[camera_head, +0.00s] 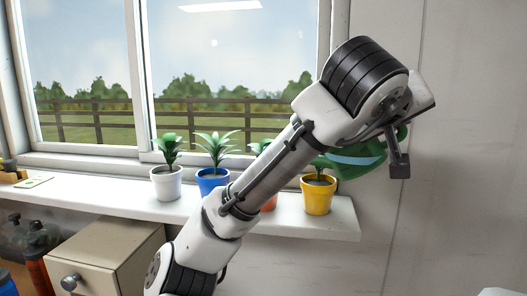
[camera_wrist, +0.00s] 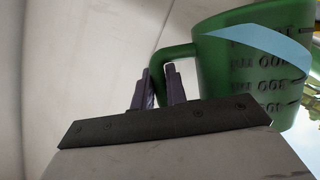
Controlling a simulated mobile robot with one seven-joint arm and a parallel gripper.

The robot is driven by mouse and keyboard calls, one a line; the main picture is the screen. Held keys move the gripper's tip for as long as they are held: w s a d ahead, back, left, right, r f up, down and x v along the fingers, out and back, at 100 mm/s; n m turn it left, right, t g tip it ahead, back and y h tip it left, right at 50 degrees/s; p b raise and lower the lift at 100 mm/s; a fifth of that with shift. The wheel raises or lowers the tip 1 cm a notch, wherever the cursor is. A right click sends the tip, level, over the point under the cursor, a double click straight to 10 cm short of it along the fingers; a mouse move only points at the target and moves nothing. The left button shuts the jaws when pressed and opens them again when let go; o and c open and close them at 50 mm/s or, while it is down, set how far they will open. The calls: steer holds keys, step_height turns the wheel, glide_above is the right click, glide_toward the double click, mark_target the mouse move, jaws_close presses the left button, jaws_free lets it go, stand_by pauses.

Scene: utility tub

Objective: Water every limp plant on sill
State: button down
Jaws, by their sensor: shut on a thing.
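My gripper (camera_wrist: 160,85) is shut on the handle of a green measuring jug (camera_wrist: 228,65). The jug holds light blue water and also shows in the head view (camera_head: 362,170), above and right of the yellow pot (camera_head: 318,196). It looks tilted; I see no clear stream of water. The yellow pot's plant is partly hidden by the jug and arm. A white pot (camera_head: 167,185) and a blue pot (camera_head: 212,184) hold green plants with raised leaves. An orange pot (camera_head: 269,203) is mostly hidden behind my arm. All four pots' soil wetness is unclear.
The white sill (camera_head: 110,199) runs below the window and ends just right of the yellow pot. A beige drawer cabinet (camera_head: 108,258) and dark bottles (camera_head: 32,245) stand below at the left. The wall at the right is bare.

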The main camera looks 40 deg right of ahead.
steer(key=s+d+f+m+t+y+b, duration=0.1)
steer(key=s+d+f+m+t+b, duration=0.1)
steer(key=f, duration=0.8)
steer(key=shift+s+d+f+m+t+y+b, duration=0.3)
steer(key=shift+s+m+b, duration=0.5)
steer(key=shift+s+m, duration=0.65)
steer(key=shift+s+a+r+n, duration=0.1)
steer(key=shift+s+r+n, duration=0.05)
steer(key=shift+s+n, duration=0.1)
